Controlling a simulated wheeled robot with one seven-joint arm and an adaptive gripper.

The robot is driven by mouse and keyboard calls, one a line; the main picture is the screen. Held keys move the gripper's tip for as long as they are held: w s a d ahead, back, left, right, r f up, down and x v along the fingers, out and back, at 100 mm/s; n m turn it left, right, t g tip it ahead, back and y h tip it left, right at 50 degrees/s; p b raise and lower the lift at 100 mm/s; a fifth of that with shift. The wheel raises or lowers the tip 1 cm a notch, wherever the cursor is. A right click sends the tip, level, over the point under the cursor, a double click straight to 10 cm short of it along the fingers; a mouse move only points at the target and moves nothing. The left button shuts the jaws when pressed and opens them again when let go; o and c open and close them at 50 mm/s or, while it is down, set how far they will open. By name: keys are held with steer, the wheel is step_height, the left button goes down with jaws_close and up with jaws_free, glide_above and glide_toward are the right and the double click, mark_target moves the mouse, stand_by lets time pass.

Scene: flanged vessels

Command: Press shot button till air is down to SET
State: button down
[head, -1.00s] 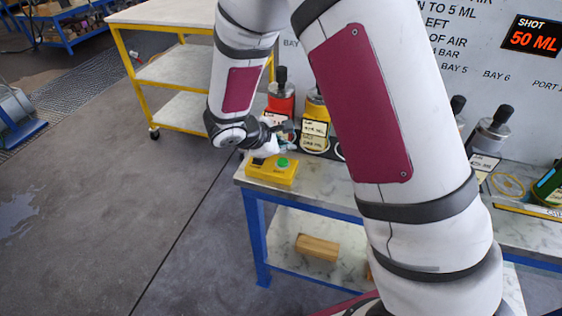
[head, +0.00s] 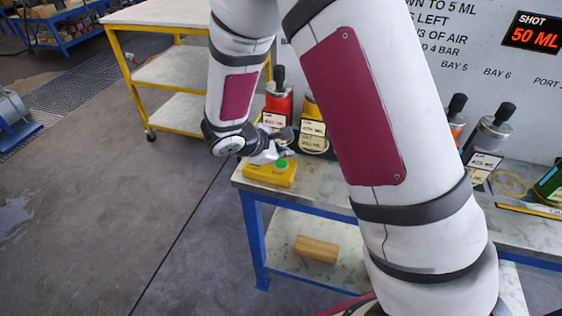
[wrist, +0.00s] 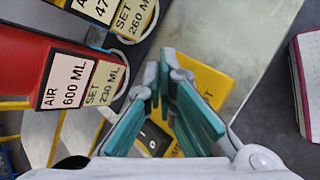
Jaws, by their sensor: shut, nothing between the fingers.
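The yellow shot button box (head: 262,175) sits on the near left corner of the marble-topped bench, with a green button (head: 281,164) on top. My gripper (head: 272,156) is low over the box, close beside the green button; I cannot tell whether it touches. In the wrist view my gripper (wrist: 163,78) has its teal-padded fingers shut and empty over the yellow box (wrist: 208,84). They hide the green button there. A black rocker switch (wrist: 150,138) shows beside them. The red vessel (wrist: 22,62) carries the labels AIR 600 ML and SET 230 ML.
The wall display (head: 534,33) reads SHOT 50 ML. A wooden block (head: 316,249) lies on the lower shelf.

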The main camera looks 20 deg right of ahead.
mark_target(283, 164)
steer(key=shift+f, duration=0.2)
stand_by(0.6)
steer(key=shift+f+b, duration=0.25)
steer(key=shift+b, duration=0.1)
steer(key=shift+f+b, duration=0.4)
steer(key=shift+f, duration=0.05)
stand_by(0.6)
steer(key=shift+r, duration=0.15)
stand_by(0.3)
steer(key=shift+r+p, duration=0.5)
steer(key=shift+r, duration=0.35)
steer(key=shift+r+p, duration=1.25)
steer(key=shift+r, duration=1.15)
